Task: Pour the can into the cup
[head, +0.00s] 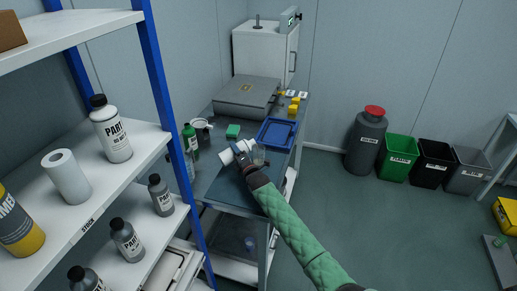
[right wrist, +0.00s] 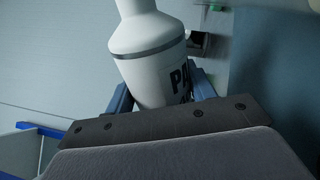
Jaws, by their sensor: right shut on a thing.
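My right gripper (head: 239,158) is over the blue-grey bench top, shut on a white can (head: 227,156). In the right wrist view the can (right wrist: 150,62) sits between the two blue fingers, with a grey band, a narrowing top and dark letters partly hidden. In the head view the can looks tipped well over towards its side. A clear cup (head: 258,156) shows just right of the gripper; the arm hides part of it. I cannot tell whether can and cup touch, or whether anything flows. My left gripper is out of view.
On the bench are a blue tray (head: 277,133), a green block (head: 233,131), a green bottle (head: 189,139), a pale round container (head: 202,128) and a grey case (head: 247,95). A shelf (head: 110,160) with bottles stands close on the left.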

